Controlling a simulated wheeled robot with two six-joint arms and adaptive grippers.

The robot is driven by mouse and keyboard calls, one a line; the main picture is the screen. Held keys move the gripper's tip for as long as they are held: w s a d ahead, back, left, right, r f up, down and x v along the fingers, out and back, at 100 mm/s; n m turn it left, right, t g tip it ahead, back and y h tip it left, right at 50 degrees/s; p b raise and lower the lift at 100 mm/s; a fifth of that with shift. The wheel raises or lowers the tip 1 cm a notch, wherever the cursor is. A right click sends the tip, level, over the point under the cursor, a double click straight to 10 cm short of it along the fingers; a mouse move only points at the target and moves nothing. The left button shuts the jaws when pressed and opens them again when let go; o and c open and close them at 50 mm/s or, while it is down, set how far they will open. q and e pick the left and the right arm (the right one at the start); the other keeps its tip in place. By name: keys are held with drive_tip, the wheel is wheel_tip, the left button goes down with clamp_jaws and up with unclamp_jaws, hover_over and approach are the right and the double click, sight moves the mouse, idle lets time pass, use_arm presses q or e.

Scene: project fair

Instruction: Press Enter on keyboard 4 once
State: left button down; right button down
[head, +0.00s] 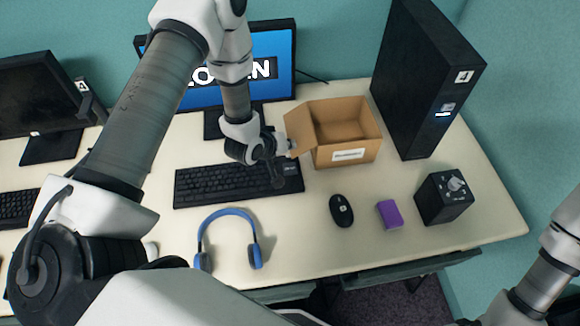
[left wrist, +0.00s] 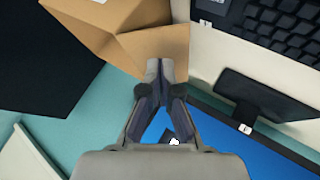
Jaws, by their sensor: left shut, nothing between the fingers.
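The black keyboard (head: 215,187) lies on the desk in front of the blue-screen monitor (head: 272,52). In the left wrist view part of the keyboard (left wrist: 285,28) shows at the top right. No keyboard number is readable. My left gripper (head: 277,183) is shut and empty, pointing down over the right end of the keyboard and hiding some keys there. I cannot tell whether it touches them. In the left wrist view its closed fingertips (left wrist: 160,69) appear in front of the cardboard box's flap. My right gripper is out of view; only its arm shows at lower right.
An open cardboard box (head: 347,152) stands close right of my left gripper. A black tower (head: 420,80) labelled 4 stands behind right. Blue headphones (head: 228,212), a mouse (head: 341,210), a purple block (head: 389,214) and a black cube (head: 444,197) lie in front.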

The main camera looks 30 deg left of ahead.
sight(295, 163)
use_arm(q)
wheel_tip(295, 163, down, 8)
drive_tip(key=b, duration=0.5)
drive_tip(key=shift+w+a+f+b, duration=0.1)
drive_tip(key=shift+w+f+b, duration=0.05)
drive_tip(key=shift+b, duration=0.25)
drive_tip(key=shift+f, duration=0.3)
drive_tip(key=shift+r, duration=0.1)
idle(0.4)
drive_tip(key=shift+f+b, duration=0.45)
drive_tip(key=shift+b, duration=0.1)
